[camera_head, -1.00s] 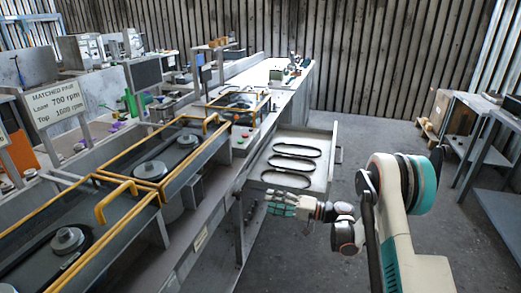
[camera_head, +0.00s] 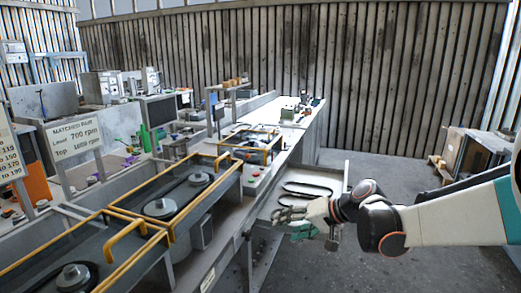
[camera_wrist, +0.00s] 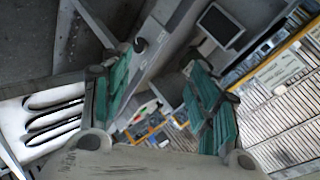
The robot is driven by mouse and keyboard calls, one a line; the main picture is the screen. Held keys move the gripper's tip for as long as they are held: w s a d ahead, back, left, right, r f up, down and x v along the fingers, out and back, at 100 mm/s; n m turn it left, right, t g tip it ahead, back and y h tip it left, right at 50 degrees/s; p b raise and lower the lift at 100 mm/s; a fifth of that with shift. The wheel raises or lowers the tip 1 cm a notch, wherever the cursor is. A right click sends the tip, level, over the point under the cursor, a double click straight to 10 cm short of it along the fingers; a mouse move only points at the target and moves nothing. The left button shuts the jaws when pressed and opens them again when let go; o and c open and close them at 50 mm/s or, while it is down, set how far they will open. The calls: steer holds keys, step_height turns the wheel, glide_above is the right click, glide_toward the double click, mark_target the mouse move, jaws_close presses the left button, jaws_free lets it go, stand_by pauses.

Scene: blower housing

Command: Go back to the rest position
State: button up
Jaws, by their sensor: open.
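My gripper (camera_head: 296,222) hangs at the near edge of the open drawer (camera_head: 345,172) in the head view, with my arm reaching in from the right. In the wrist view its two green-padded fingers (camera_wrist: 160,95) are spread apart with nothing between them. Black belts (camera_head: 307,189) lie in the drawer; the gripper and wrist hide part of them. Several belts (camera_wrist: 52,115) also show at the left of the wrist view, outside the fingers.
Yellow guard rails (camera_head: 125,238) surround the pulleys (camera_head: 160,207) on the long bench at left. A sign (camera_head: 74,138) stands behind them. A wooden crate and shelf (camera_head: 465,155) stand at right. Grey floor between is open.

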mark_target(250, 235)
steer(key=s+d+r+n+t+h, duration=0.1)
steer(key=s+d+h, duration=0.4)
steer(key=s, duration=0.9)
steer(key=s+d+r+h, duration=0.1)
steer(key=s+d+h, duration=0.4)
steer(key=s, duration=0.9)
steer(key=w+a+m+y+p, duration=0.1)
steer(key=w+a+m+y, duration=0.25)
steer(key=w, duration=0.55)
steer(key=w+a+m+g+y, duration=0.1)
steer(key=w+a+m+y, duration=0.2)
steer(key=w, duration=0.7)
steer(key=w+a+m+y+p, duration=0.1)
steer(key=w+a+m+y, duration=0.2)
steer(key=w, duration=0.6)
steer(key=w+f+m+y+p, duration=0.1)
steer(key=w+f+m+y, duration=0.35)
steer(key=w+f, duration=0.4)
step_height(250, 235, down, 10)
steer(key=w+d+m+y+p, duration=0.1)
steer(key=w+m+y, duration=0.1)
steer(key=m+y, duration=0.2)
steer(key=b+x, duration=0.3)
steer(key=x, duration=0.9)
steer(key=shift+w+a+f+b, duration=0.1)
steer(key=shift+w+a+b, duration=0.05)
steer(key=shift+w+b, duration=0.15)
steer(key=shift+w+a+m, duration=0.2)
steer(key=shift+a+m, duration=0.1)
steer(key=shift+a, duration=0.3)
